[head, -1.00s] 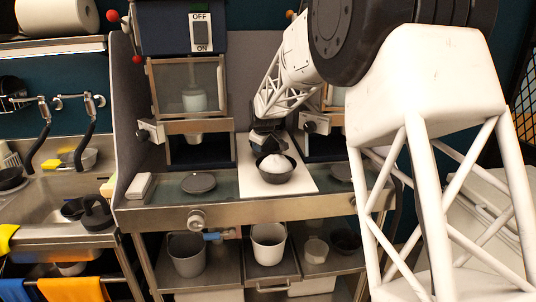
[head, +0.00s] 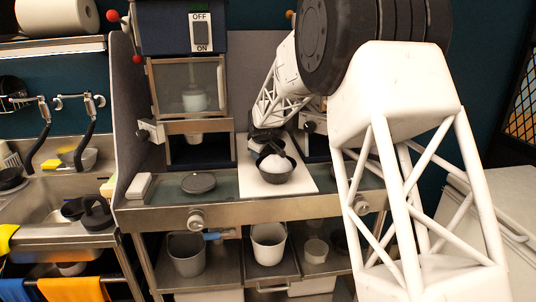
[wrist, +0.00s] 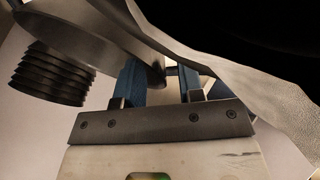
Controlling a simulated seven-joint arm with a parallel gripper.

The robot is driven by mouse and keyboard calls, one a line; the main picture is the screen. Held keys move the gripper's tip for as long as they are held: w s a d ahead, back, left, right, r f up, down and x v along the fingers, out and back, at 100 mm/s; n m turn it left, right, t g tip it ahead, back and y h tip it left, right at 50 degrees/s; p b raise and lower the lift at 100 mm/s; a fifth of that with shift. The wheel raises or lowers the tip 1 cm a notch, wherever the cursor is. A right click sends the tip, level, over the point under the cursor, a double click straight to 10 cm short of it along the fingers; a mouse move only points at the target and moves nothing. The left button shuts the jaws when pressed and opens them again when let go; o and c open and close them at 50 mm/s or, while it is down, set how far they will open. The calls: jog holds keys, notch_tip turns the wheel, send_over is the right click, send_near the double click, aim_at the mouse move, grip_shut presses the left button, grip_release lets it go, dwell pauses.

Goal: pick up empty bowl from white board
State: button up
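A dark bowl (head: 276,176) holding a white heap stands on the white board (head: 298,187). My gripper (head: 268,143) is low over the back of the board, just behind and above this bowl. A small dark shape at the gripper's end overlaps the heap, and I cannot tell whether it is a second bowl or a finger. In the wrist view, the two blue fingers of my gripper (wrist: 160,82) stand apart with a gap between them. A grey curved dish-like thing (wrist: 95,35) lies close against the left finger. I see no clearly empty bowl on the board.
A dark round disc (head: 199,183) and a white block (head: 139,186) lie on the counter left of the board. A dispenser (head: 190,88) stands behind. In the wrist view, a ribbed dark cylinder (wrist: 50,75) is at the left. A sink (head: 50,200) is at far left.

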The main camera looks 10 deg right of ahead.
jog(key=shift+c, duration=0.4)
grip_shut()
jog(key=shift+r, duration=5)
